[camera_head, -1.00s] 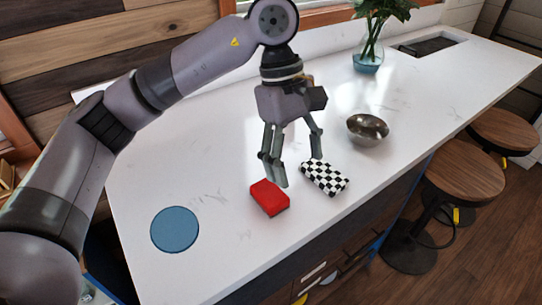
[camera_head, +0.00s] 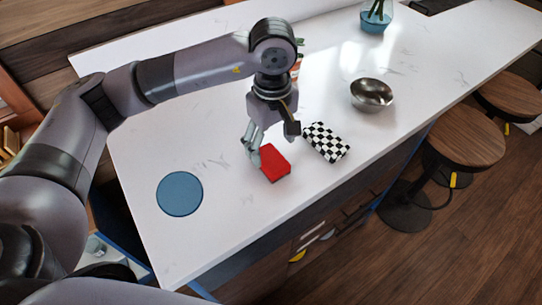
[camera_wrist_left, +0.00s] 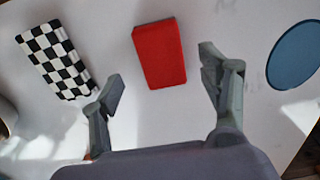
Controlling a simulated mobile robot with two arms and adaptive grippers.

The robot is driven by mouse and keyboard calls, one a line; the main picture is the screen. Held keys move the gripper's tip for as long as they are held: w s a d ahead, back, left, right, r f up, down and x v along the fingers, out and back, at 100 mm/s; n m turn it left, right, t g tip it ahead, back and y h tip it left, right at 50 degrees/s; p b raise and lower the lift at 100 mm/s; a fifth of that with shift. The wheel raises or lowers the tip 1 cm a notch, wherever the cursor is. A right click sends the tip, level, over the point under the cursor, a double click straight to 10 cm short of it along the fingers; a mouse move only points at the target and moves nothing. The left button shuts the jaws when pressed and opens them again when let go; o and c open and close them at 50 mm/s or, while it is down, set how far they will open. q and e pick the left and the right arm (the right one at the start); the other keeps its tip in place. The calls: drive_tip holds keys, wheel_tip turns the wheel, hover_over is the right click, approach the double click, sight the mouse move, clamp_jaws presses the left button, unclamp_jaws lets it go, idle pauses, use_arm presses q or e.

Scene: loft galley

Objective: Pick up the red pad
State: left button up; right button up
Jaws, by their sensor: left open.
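The red pad (camera_head: 274,163) lies flat on the white counter, between the blue disc and the checkered block. It also shows in the left wrist view (camera_wrist_left: 159,54), ahead of and between the two fingers. My left gripper (camera_head: 268,150) is open and empty just above and behind the pad in the head view. In the left wrist view the fingers (camera_wrist_left: 162,75) are spread wider than the pad, one on each side. A small part of the pad's edge is hidden by a finger in the head view. My right gripper is not in view.
A black-and-white checkered block (camera_head: 327,142) lies close to the right of the pad. A metal bowl (camera_head: 372,95) stands farther right, and a blue disc (camera_head: 180,194) lies to the left. The counter's front edge is near the pad; stools (camera_head: 462,139) stand beyond it.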

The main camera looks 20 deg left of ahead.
sight(271, 158)
use_arm(q)
wheel_tip(271, 158, down, 4)
drive_tip(key=p, duration=0.3)
drive_tip(key=shift+s+a+f, duration=0.1)
drive_tip(key=shift+a+f, duration=0.05)
drive_tip(key=shift+f, duration=0.55)
drive_tip(key=c, duration=0.9)
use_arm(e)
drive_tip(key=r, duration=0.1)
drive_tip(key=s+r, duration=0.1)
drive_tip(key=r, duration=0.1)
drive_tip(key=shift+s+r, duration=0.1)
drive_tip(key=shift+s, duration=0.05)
